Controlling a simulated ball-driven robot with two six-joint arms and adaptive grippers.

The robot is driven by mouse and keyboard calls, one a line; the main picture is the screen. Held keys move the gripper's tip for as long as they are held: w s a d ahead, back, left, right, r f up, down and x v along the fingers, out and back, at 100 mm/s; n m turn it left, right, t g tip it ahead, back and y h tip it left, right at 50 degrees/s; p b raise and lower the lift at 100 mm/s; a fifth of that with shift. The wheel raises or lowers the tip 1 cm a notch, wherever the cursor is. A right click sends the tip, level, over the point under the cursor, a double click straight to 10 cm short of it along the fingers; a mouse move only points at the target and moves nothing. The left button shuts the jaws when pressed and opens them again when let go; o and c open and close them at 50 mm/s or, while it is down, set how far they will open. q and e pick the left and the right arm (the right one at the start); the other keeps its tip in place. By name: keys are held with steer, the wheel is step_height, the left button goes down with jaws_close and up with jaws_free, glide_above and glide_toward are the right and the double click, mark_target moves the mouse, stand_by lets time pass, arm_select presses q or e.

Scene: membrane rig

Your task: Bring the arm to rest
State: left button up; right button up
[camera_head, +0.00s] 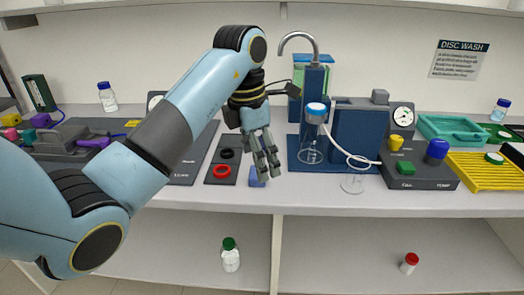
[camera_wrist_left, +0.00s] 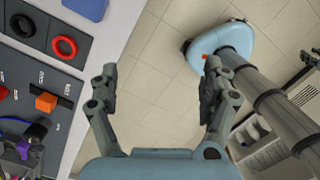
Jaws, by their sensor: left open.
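My left arm reaches in from the left in the head view. Its gripper (camera_head: 262,153) hangs above the front part of the bench (camera_head: 330,195), next to a dark panel with a red ring (camera_head: 222,171) and a black ring (camera_head: 227,153). In the left wrist view the two fingers of my left gripper (camera_wrist_left: 158,95) stand wide apart, with only floor between them. It is open and empty. A small blue block (camera_head: 256,178) lies on the bench just below the fingertips in the head view.
A blue rig (camera_head: 357,135) with a tap and glass vessels stands at the back middle. A control box (camera_head: 415,172), a teal tray (camera_head: 455,128) and a yellow rack (camera_head: 480,170) are at the right. A green-capped bottle (camera_head: 230,255) and a red-capped vial (camera_head: 409,263) stand on the lower shelf.

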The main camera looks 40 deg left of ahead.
arm_select(q)
steer(key=s+d+f+n+t+h+b, duration=0.1)
steer(key=s+d+f+n+h+b, duration=0.4)
steer(key=f, duration=0.7)
steer(key=s+d+f+n+t+h+b, duration=0.25)
steer(key=s+d+f+b, duration=0.35)
steer(key=f, duration=0.7)
steer(key=s+d+f+n+t+h+b, duration=0.1)
steer(key=s+d+f+n+h+b, duration=0.5)
steer(key=f, duration=0.6)
steer(key=s+a+f+n+t+y, duration=0.2)
steer(key=s+a+f+n+y, duration=0.3)
steer(key=f+n, duration=0.4)
steer(key=s+a+f+n+t+y, duration=0.2)
steer(key=s+a+f+n+y, duration=0.1)
steer(key=a+f+n+y, duration=0.6)
steer(key=s+a+f+n+g, duration=0.1)
steer(key=s+f+n+g, duration=0.2)
steer(key=s, duration=0.3)
steer(key=s+a+f+n+g, duration=0.1)
steer(key=s+f+n+g, duration=0.2)
steer(key=s, duration=0.4)
steer(key=s+a+f+n+g+y+b, duration=0.1)
steer(key=s+a+f+n+g, duration=0.1)
steer(key=s, duration=0.5)
steer(key=shift+f+n+g, duration=0.45)
steer(key=shift+f+n, duration=0.3)
steer(key=shift+n, duration=0.3)
